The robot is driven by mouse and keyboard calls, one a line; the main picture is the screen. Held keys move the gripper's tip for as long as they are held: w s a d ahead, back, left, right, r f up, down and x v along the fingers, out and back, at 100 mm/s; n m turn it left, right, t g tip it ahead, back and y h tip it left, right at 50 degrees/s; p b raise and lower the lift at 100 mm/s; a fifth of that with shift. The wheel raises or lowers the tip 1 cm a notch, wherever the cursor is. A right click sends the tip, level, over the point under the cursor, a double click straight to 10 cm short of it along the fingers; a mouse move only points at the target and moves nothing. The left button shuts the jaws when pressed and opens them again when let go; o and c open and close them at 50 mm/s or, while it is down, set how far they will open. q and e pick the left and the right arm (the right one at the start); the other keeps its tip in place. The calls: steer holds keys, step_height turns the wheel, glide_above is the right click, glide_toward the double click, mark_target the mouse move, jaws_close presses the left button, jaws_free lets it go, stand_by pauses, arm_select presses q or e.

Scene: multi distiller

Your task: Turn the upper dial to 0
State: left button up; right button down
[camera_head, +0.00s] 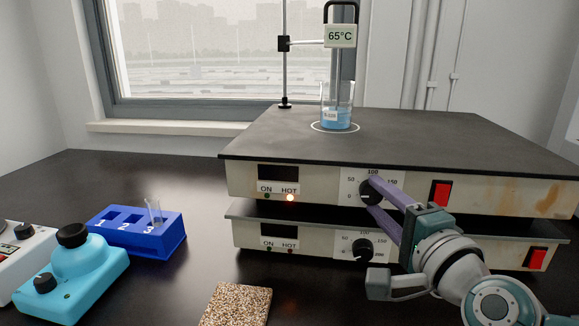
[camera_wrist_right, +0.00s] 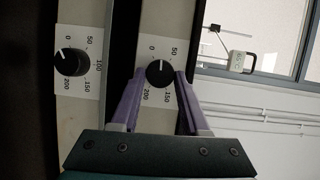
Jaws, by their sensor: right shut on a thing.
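The upper dial (camera_head: 370,191) is a black knob on the front of the upper hotplate (camera_head: 325,187), with a scale marked 0, 50, 100 and 150 around it. My right gripper (camera_head: 371,195) has its purple fingers shut on this dial, one above and one below it. In the right wrist view the upper dial (camera_wrist_right: 159,74) sits between the fingertips (camera_wrist_right: 160,80). Its white mark appears to point up, near the 0 and 50 side, but is too small to read exactly. My left gripper is out of view.
The lower hotplate (camera_head: 300,238) has its own dial (camera_head: 362,249). A beaker of blue liquid (camera_head: 336,115) with a 65°C thermometer (camera_head: 340,36) stands on top. A blue rack (camera_head: 140,235), cyan device (camera_head: 75,270) and speckled block (camera_head: 238,303) are at left and front.

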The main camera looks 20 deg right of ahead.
steer(key=n+p, duration=0.1)
steer(key=p, duration=0.1)
steer(key=r+n+g+p, duration=0.1)
steer(key=n+p, duration=0.1)
steer(key=p, duration=0.1)
steer(key=shift+g, duration=0.3)
steer(key=shift+a+f+n+g+p, duration=0.15)
steer(key=shift+n+g+p, duration=0.15)
steer(key=shift+n+p, duration=0.55)
steer(key=shift+f, duration=0.1)
steer(key=shift+c, duration=2)
jaws_free()
steer(key=shift+s, duration=0.3)
steer(key=p+v, duration=0.2)
steer(key=v, duration=0.7)
steer(key=shift+a, duration=0.15)
